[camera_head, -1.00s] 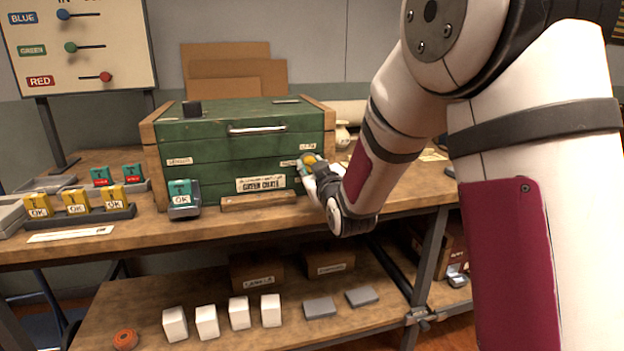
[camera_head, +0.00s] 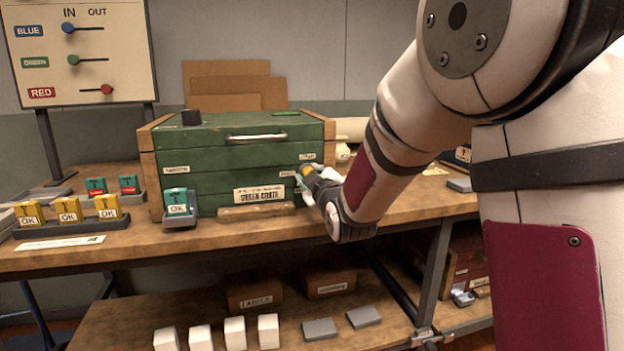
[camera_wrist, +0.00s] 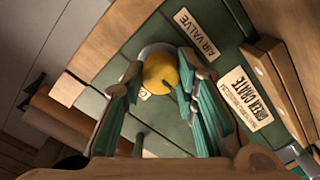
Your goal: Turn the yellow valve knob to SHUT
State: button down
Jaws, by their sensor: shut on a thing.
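The yellow valve knob (camera_wrist: 161,73) is on the front of the green crate (camera_head: 225,155), beside an "AIR VALVE" label (camera_wrist: 195,33) in the wrist view. My gripper (camera_wrist: 160,85) is shut on the knob, with a teal-padded finger on each side of it. A dark pointer mark shows on the knob's face. Part of a small white label (camera_wrist: 145,94) shows beside the knob, mostly hidden by a finger. In the head view my gripper (camera_head: 303,178) reaches the crate's right front and covers most of the knob (camera_head: 307,170).
A teal block marked OK (camera_head: 177,203) stands in a small holder at the crate's front left. Yellow OK blocks (camera_head: 68,211) stand in a rack at the left. A wooden strip (camera_head: 256,211) lies before the crate. A board (camera_head: 80,45) with sliders stands behind left.

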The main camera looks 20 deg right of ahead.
jog(key=c, duration=1.2)
grip_release()
jog(key=shift+c, duration=0.2)
jog(key=s, duration=1.2)
jog(key=shift+r, duration=0.15)
